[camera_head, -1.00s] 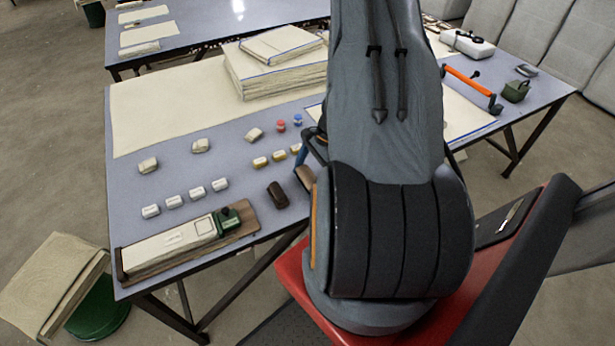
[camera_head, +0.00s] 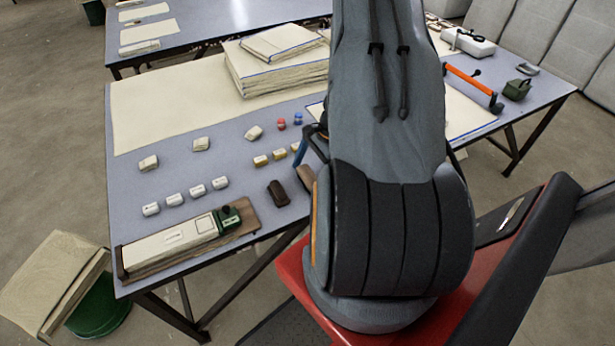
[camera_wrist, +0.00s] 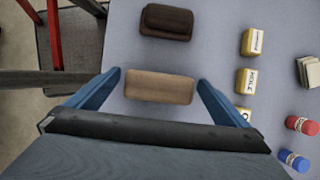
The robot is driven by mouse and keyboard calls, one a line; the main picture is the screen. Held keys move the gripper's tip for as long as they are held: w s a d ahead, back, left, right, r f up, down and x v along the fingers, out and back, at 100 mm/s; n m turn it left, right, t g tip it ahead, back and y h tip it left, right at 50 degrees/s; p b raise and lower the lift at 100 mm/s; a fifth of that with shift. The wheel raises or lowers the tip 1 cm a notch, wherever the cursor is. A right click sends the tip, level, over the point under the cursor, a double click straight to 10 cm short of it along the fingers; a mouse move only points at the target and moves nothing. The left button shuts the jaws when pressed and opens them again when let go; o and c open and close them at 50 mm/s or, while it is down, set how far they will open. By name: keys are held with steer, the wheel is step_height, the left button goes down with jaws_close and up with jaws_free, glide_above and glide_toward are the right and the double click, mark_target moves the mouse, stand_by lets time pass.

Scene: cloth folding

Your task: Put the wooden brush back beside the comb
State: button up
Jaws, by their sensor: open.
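A light-brown wooden block, which looks like the brush (camera_wrist: 160,87), lies on the table between my fingers in the wrist view. It shows partly behind my arm in the head view (camera_head: 306,178). My gripper (camera_wrist: 159,77) is open, with one blue finger on each side of it and small gaps to its ends. A darker brown piece (camera_wrist: 166,22) with a raised top lies a short way beyond it, apart from it; it also shows in the head view (camera_head: 278,193). I cannot make out a comb for sure.
Yellow labelled blocks (camera_wrist: 246,81) stand right of the brush in the wrist view, with a red spool (camera_wrist: 301,126) and a blue spool (camera_wrist: 293,159) beyond. A wooden board with a long white-and-green piece (camera_head: 180,240) lies at the table's near left. Table between is clear.

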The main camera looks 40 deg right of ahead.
steer(key=b+v, duration=0.3)
steer(key=v, duration=0.8)
steer(key=a+r+n+h, duration=0.1)
steer(key=a+r+n, duration=0.4)
steer(key=a+n, duration=0.2)
steer(key=s+a+r+n+h, duration=0.1)
steer(key=a+r+n+h, duration=0.1)
steer(key=a+r+n, duration=0.2)
steer(key=a+r+n+h, duration=0.1)
steer(key=a+r+n, duration=0.4)
steer(key=a, duration=1.2)
steer(key=n, duration=0.4)
steer(key=shift+s+a+r+n, duration=0.2)
steer(key=shift+s+r+n, duration=0.05)
steer(key=shift+r+n, duration=0.15)
step_height(320, 180, down, 2)
steer(key=shift+f+b, duration=0.1)
steer(key=shift+b, duration=0.8)
